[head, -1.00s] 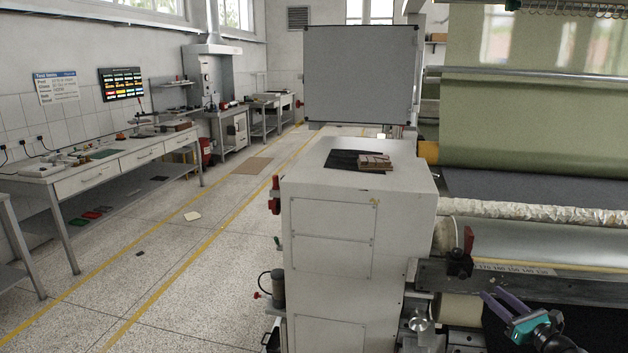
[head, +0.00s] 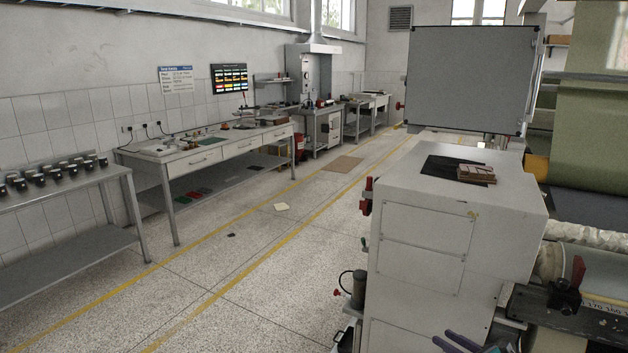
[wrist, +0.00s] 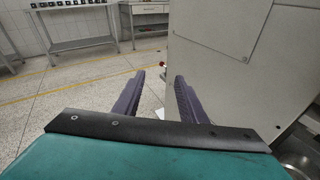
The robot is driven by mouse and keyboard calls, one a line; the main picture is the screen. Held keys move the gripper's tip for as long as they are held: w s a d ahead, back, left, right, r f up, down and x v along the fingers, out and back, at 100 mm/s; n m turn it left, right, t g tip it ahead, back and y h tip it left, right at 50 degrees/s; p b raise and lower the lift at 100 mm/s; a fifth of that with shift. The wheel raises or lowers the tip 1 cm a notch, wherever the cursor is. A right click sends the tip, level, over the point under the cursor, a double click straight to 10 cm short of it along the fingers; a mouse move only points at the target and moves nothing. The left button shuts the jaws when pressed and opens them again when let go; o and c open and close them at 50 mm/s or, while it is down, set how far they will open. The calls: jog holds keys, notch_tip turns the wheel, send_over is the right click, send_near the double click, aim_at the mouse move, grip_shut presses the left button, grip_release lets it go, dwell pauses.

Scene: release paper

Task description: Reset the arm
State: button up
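My gripper (wrist: 158,92) shows in the wrist view with its two purple fingers apart and nothing between them. Its fingertips also show at the bottom edge of the head view (head: 458,340), low in front of the white machine cabinet; the rest of the arm is out of that view. In the wrist view the cabinet (wrist: 235,60) stands just ahead and to the right of the fingers. I cannot tell the gap between fingers and cabinet.
The white cabinet (head: 415,255) carries a dark sheet and a brown block (head: 476,173) on top. A fabric roller machine (head: 590,240) is at the right. Workbenches (head: 205,152) line the left wall. The speckled floor (head: 240,265) between is mostly clear, with a small pale piece lying on it.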

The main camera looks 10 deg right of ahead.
jog(key=w+a+f+n+g+y, duration=0.1)
jog(key=a+f+n+g, duration=0.1)
jog(key=a+f, duration=0.35)
jog(key=a+f+n+g+y, duration=0.1)
jog(key=a+f+y, duration=0.1)
jog(key=a, duration=0.7)
jog(key=s+a+f+n+g, duration=0.3)
jog(key=s+a+f, duration=0.15)
jog(key=a, duration=0.35)
jog(key=s+a+f+n+g, duration=0.35)
jog(key=a+f, duration=0.25)
jog(key=a, duration=0.2)
jog(key=s+a+f+n+g, duration=0.3)
jog(key=s+a+f, duration=0.2)
jog(key=a, duration=0.3)
jog(key=s+a+f+n+g+h, duration=0.25)
jog(key=s+f+n, duration=0.2)
jog(key=s, duration=0.45)
jog(key=s+a+f+n+g+h, duration=0.1)
jog(key=s+f+n+g+h, duration=0.15)
jog(key=s+n+g, duration=0.4)
jog(key=s+d+f+n+t+h, duration=0.1)
jog(key=s+d+f+n+h, duration=0.1)
jog(key=s+d+n+h, duration=0.2)
jog(key=shift+s+d+n, duration=1.85)
jog(key=shift+d+n, duration=0.9)
jog(key=shift+d, duration=0.15)
